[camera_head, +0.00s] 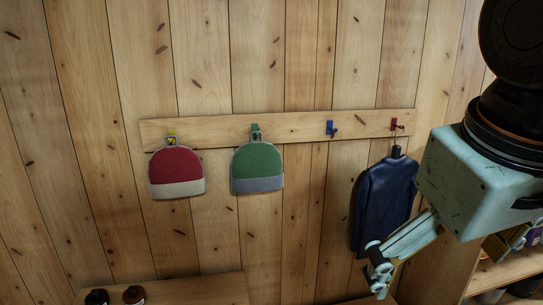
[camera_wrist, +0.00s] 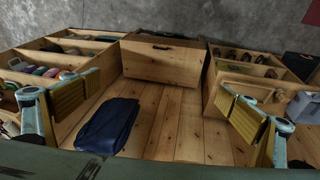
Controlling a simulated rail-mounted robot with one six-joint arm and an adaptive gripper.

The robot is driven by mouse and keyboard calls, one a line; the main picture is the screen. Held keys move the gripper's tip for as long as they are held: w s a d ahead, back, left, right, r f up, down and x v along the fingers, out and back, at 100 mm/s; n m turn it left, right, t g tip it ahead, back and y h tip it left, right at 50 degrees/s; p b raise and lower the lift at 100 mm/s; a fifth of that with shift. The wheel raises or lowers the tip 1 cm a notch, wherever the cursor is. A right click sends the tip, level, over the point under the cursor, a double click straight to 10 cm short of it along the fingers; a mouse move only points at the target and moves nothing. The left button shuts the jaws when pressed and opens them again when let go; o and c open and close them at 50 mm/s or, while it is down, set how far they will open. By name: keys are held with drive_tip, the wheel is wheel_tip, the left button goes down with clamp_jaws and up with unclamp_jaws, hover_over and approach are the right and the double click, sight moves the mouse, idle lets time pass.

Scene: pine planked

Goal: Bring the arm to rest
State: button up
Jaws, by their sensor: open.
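My gripper (camera_head: 378,272) is at the lower right in the head view, in front of the lower part of a dark blue jacket. In the wrist view its two fingers (camera_wrist: 160,92) stand wide apart with nothing between the pads. The jacket (camera_head: 383,205) hangs from a red hook (camera_head: 396,125) at the right end of a wooden rail; my arm covers part of its right side. In the wrist view a dark blue item (camera_wrist: 108,125) shows beside the left finger; I cannot tell whether it is the jacket.
On the rail (camera_head: 292,125), a red hat (camera_head: 176,170) hangs at the left and a green hat (camera_head: 257,166) beside it. The blue hook (camera_head: 332,129) is empty. A bench (camera_head: 190,291) with two dark round items stands below. Shelves (camera_wrist: 255,75) flank a wooden box (camera_wrist: 160,65).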

drive_tip(key=s+a+f+m+y, duration=0.1)
drive_tip(key=s+a+f, duration=0.2)
drive_tip(key=s, duration=0.4)
drive_tip(key=shift+f+m+b, duration=0.3)
drive_tip(key=shift+f+b, duration=0.05)
drive_tip(key=shift+b, duration=0.05)
